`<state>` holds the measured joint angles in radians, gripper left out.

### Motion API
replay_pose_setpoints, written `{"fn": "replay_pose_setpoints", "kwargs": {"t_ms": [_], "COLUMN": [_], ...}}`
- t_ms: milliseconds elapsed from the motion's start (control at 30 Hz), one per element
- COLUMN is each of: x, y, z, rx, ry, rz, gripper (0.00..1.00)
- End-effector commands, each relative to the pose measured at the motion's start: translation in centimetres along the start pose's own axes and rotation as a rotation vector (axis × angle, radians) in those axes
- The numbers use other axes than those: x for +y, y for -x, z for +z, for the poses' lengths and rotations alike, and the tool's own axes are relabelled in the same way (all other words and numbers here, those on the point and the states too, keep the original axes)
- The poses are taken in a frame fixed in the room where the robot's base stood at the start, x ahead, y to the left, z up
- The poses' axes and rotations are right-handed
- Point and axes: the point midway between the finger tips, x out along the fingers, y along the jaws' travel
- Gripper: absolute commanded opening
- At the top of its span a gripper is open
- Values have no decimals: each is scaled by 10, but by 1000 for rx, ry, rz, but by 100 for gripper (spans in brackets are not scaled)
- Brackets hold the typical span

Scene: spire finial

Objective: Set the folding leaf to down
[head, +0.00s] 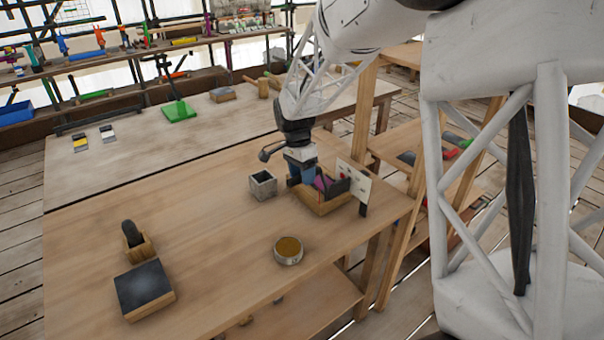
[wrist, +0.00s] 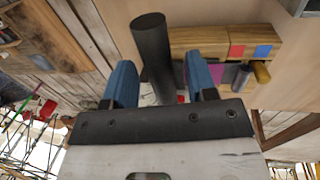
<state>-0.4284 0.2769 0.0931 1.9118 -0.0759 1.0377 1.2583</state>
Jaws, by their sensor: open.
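The likely folding leaf is a pale upright panel (head: 355,184) with small coloured marks, standing at the right side of a wooden tray (head: 325,207) near the table's right edge. My gripper (head: 302,181) has blue fingers and is low over the tray's left part, left of the panel. In the wrist view my gripper (wrist: 160,82) is open, with its fingers apart. A dark round bar (wrist: 153,50) shows between the fingers there; I cannot tell whether it touches them or belongs to the leaf. The leaf cannot be clearly made out in the wrist view.
A grey open box (head: 262,186) stands just left of the tray. A round tin (head: 288,250), a dark-topped block (head: 144,290) and a wooden holder (head: 138,246) with a dark piece stand nearer the front. The table's middle left is clear.

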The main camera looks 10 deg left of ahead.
Motion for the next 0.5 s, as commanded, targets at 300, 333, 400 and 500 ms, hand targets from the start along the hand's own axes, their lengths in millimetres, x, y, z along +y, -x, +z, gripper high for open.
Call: {"fn": "replay_pose_setpoints", "kwargs": {"t_ms": [300,333,400,500], "x": [0,0,0,0], "y": [0,0,0,0], "z": [0,0,0,0], "rx": [0,0,0,0], "ry": [0,0,0,0], "rz": [0,0,0,0], "gripper": [14,9,0,0]}}
